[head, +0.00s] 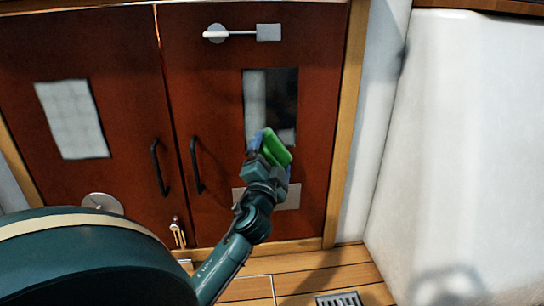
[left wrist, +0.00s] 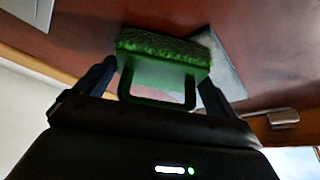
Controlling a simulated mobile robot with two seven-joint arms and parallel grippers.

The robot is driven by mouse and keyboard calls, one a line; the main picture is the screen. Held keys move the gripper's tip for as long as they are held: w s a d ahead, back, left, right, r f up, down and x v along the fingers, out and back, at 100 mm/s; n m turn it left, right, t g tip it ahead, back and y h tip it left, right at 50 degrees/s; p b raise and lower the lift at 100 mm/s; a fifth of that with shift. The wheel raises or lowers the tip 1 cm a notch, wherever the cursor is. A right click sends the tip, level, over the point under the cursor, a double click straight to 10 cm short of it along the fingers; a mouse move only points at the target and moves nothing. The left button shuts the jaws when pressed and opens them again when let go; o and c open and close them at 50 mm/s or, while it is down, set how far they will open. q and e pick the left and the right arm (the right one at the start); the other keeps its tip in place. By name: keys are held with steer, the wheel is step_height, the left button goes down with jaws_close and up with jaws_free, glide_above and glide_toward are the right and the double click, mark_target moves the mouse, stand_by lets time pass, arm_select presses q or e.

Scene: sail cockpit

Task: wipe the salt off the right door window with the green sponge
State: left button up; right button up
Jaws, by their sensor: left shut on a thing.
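The right door window (head: 283,90) is a tall pane in the right red-brown door. A whitish salt film covers its left strip and a patch near its bottom; the rest looks dark and clear. My left gripper (head: 267,158) is shut on the green sponge (head: 278,147), in front of the window's lower end. In the left wrist view the sponge (left wrist: 163,50) shows its rough green face and a dark green handle between the fingers (left wrist: 160,85). I cannot tell whether the sponge touches the glass. The gripper hides the window's lower edge. My right gripper is out of view.
The left door has a whitish window (head: 72,119). Dark handles (head: 197,166) flank the middle seam. A metal latch (head: 242,33) crosses the right door's top, and a pale plate (head: 285,197) sits below its window. A white wall (head: 465,150) stands right; a floor grate (head: 340,299) lies below.

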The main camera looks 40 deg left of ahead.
arm_select(q)
steer(key=r+p, duration=0.1)
steer(key=s+a+r+p, duration=0.1)
steer(key=r+p, duration=0.1)
steer(key=shift+s+a+r+p, duration=0.2)
steer(key=shift+s+r+p, duration=0.15)
steer(key=shift+d+r+p, duration=0.15)
steer(key=shift+r+p, duration=2.05)
step_height(320, 180, up, 4)
steer(key=p, duration=0.3)
steer(key=shift+f+p, duration=0.15)
steer(key=shift+p, duration=0.2)
step_height(320, 180, up, 6)
steer(key=p, duration=0.6)
steer(key=shift+r+p, duration=0.5)
steer(key=shift+r, duration=0.35)
steer(key=shift+f, duration=0.1)
